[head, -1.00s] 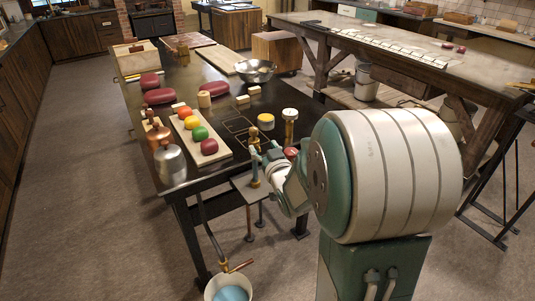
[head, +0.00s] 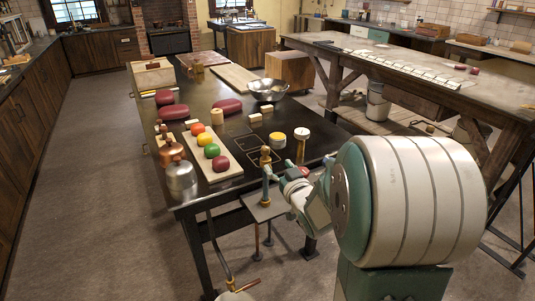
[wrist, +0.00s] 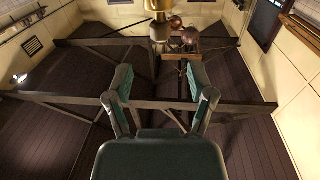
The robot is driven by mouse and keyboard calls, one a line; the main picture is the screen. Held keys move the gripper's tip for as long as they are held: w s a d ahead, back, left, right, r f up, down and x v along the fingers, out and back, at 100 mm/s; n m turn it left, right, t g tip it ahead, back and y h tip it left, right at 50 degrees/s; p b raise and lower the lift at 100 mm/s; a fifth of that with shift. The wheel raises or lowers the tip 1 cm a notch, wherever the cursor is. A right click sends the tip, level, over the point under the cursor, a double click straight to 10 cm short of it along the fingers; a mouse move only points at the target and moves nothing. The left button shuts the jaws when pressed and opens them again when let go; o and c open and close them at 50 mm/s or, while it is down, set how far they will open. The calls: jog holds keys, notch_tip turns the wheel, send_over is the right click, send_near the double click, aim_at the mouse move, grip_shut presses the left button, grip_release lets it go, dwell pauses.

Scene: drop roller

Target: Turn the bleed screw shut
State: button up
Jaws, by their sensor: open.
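In the wrist view a brass piece (wrist: 160,25) shows at the top centre, cut off by the edge. I cannot tell which part of it is the bleed screw. My gripper (head: 277,172) is beside the brass fitting in the head view. In the wrist view its two teal fingers (wrist: 162,88) are spread, with nothing between them. The brass piece lies beyond the fingertips. Whether a finger touches it cannot be told.
The dark table (head: 225,130) holds a board with several coloured balls (head: 212,150), a metal bowl (head: 267,89) and a silver canister (head: 181,178). A small shelf (head: 262,210) sits at the table's front. A white bucket (head: 236,295) is below, cut off. Floor at left is clear.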

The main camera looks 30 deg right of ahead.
aim_at(267, 152)
jog(key=w, duration=0.9)
jog(key=shift+w+d, duration=0.15)
jog(key=shift+d, duration=0.15)
grip_shut()
